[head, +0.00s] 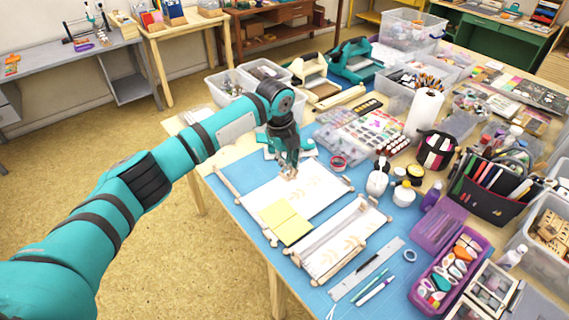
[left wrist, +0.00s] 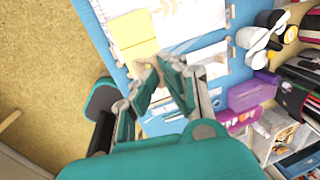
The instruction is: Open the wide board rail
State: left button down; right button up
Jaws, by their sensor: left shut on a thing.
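The wide board (head: 312,192) is a white sheet with faint leaf prints on the blue mat; small wooden rod ends show at its edges. It also shows at the top of the left wrist view (left wrist: 190,18). My left gripper (head: 288,174) points down over it. In the left wrist view the fingertips (left wrist: 157,72) come together around a small tan piece (left wrist: 146,76), mostly hidden by the fingers. I cannot tell whether this piece is part of the rail. A narrower board (head: 335,244) with wooden rails lies in front right.
Yellow paper (head: 284,221) lies by the wide board's front edge. A ruler (head: 366,268), pens and a purple case (head: 455,262) lie to the right. Bottles and a paper roll (head: 424,112) stand behind them. Clear bins crowd the back. Bare mat is narrow.

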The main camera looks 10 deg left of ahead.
pick_arm(q)
jog(key=shift+s+d+f, duration=0.1)
jog(key=shift+d+f, duration=0.2)
jog(key=c, duration=1.5)
grip_release()
jog(key=shift+w+d+f, duration=0.15)
jog(key=shift+w, duration=0.1)
jog(key=shift+o, duration=0.3)
jog(key=shift+w+d, duration=0.1)
jog(key=shift+w, duration=0.25)
jog(key=shift+r, duration=0.3)
jog(key=v, duration=1.1)
jog(key=shift+r, duration=0.15)
